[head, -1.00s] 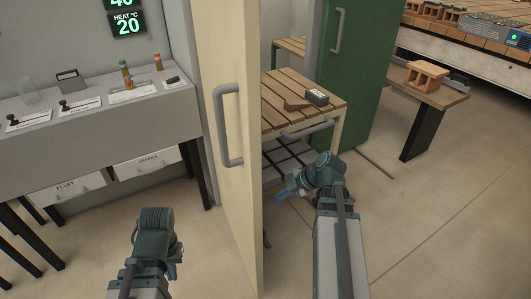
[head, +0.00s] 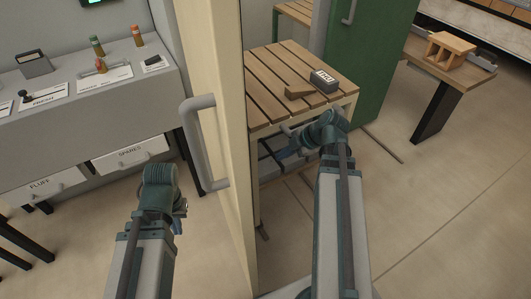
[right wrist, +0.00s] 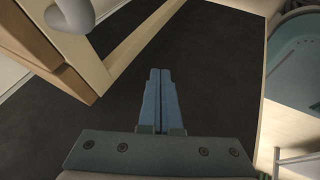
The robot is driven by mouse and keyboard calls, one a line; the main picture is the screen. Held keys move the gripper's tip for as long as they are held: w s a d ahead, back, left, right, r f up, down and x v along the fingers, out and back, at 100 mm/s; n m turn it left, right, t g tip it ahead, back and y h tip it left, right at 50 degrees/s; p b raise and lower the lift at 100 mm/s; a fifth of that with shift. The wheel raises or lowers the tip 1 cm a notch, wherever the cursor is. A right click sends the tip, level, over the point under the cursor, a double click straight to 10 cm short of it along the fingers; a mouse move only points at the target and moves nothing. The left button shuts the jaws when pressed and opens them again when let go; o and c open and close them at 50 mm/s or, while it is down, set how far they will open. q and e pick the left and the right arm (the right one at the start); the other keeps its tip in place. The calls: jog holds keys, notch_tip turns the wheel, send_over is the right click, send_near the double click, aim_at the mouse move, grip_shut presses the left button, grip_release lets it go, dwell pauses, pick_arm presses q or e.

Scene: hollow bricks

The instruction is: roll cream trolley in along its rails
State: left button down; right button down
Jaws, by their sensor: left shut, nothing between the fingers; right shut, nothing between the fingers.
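The cream trolley (head: 290,82) has a slatted wood top, a cream frame and a grey bar handle on its front. It stands between the open cream door and a green door. My right gripper (head: 286,153) is shut and empty, just below the handle, which my wrist partly hides. In the right wrist view its blue fingers (right wrist: 158,100) are together, with a grey bar (right wrist: 75,12) and a cream-edged wooden part at upper left, apart from them. My left gripper (head: 178,218) is shut and empty, left of the cream door.
The open cream door (head: 220,90) with its grey handle stands between my arms. A dark labelled block (head: 323,81) and a wooden wedge (head: 299,91) lie on the trolley. A green door (head: 372,60) and a bench (head: 440,85) are at right. Floor is clear at lower right.

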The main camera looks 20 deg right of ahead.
jog(key=b, duration=0.8)
send_near(252, 162)
notch_tip(252, 162, down, 5)
jog(key=s+a, duration=0.1)
jog(key=s, duration=0.1)
jog(key=shift+w+a+r, duration=0.1)
jog(key=shift+w+r, duration=0.1)
jog(key=shift+w, duration=0.45)
jog(key=shift+w+a+r, duration=0.1)
jog(key=shift+w+r, duration=0.1)
jog(key=shift+w, duration=0.5)
jog(key=shift+w+a+r, duration=0.15)
jog(key=shift+w+r, duration=0.05)
jog(key=shift+w, duration=0.45)
